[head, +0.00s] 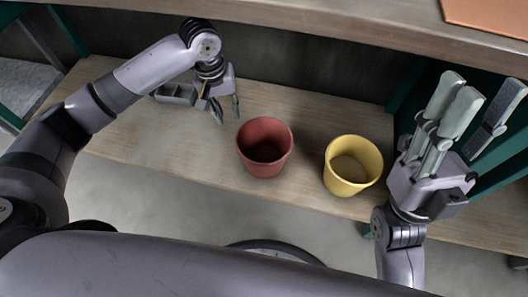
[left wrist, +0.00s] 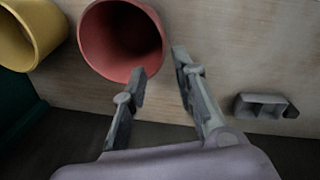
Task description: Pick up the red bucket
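The red bucket (head: 265,147) stands upright and looks empty on the wooden shelf, near the middle of the head view. In the left wrist view the red bucket (left wrist: 122,42) is at the top, just beyond the fingertips. My left gripper (head: 228,112) is open and empty, to the left of the bucket and behind it. Its two fingers also show in the left wrist view (left wrist: 160,62), spread apart with nothing between them. My right gripper (head: 478,105) is raised at the right, with its fingers spread open and empty.
A yellow bucket (head: 352,166) stands to the right of the red one; a gap separates them. An upper shelf board (head: 330,22) overhangs the back. The wooden shelf (head: 140,132) is bare at the left.

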